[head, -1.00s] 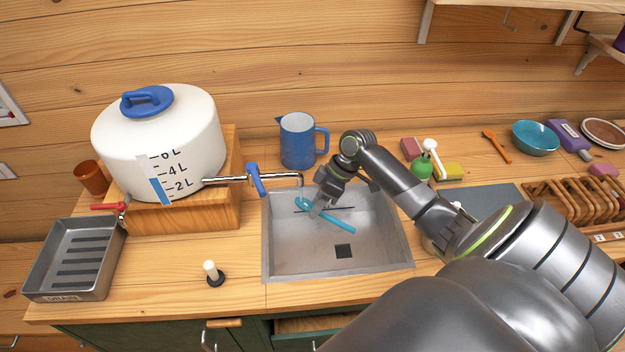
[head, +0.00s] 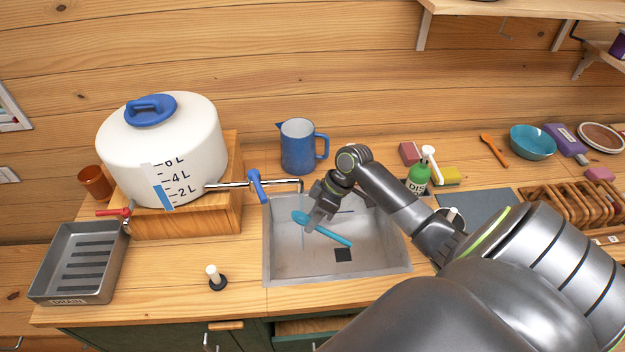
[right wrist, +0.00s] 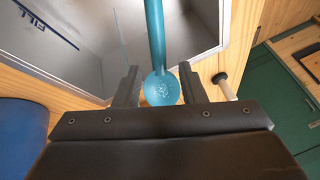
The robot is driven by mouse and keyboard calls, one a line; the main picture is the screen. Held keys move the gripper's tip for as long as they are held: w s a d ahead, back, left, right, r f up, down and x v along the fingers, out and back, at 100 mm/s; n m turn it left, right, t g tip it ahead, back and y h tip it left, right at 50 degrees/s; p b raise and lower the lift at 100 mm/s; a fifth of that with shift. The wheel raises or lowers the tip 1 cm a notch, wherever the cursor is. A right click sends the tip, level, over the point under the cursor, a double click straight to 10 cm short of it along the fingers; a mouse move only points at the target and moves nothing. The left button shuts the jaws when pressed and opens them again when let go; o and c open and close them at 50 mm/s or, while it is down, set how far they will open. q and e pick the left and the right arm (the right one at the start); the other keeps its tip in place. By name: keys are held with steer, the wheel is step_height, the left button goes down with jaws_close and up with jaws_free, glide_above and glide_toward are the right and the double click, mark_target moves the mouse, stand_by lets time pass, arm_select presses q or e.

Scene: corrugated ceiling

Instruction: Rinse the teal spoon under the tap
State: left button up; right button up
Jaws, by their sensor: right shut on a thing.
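The teal spoon (head: 333,237) is in my right gripper (head: 313,220), held over the sink (head: 290,268) with its handle pointing right and toward me. In the right wrist view, the spoon's bowl (right wrist: 161,90) lies between the two fingers of my right gripper (right wrist: 160,84); pale specks show on it. A thin pale streak, apparently water, shows below the spoon. My left gripper is out of view.
A white water tank (head: 165,140) stands on a wooden block at left. A blue jug (head: 298,148) stands behind the sink. A green soap bottle (head: 418,178) and sponges are at right. A metal drain tray (head: 80,235) and a white-topped plug (head: 213,274) sit at left.

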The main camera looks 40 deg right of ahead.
steer(key=s+a+p, duration=0.1)
steer(key=s+a, duration=0.1)
steer(key=s, duration=0.1)
steer(key=s+a+p, duration=0.1)
steer(key=shift+s+p, duration=0.3)
steer(key=shift+p, duration=0.05)
steer(key=shift+d, duration=0.1)
stand_by(1.1)
steer(key=s+a+r, duration=0.2)
steer(key=s+r, duration=0.2)
steer(key=shift+a, duration=0.35)
steer(key=shift+s, duration=0.1)
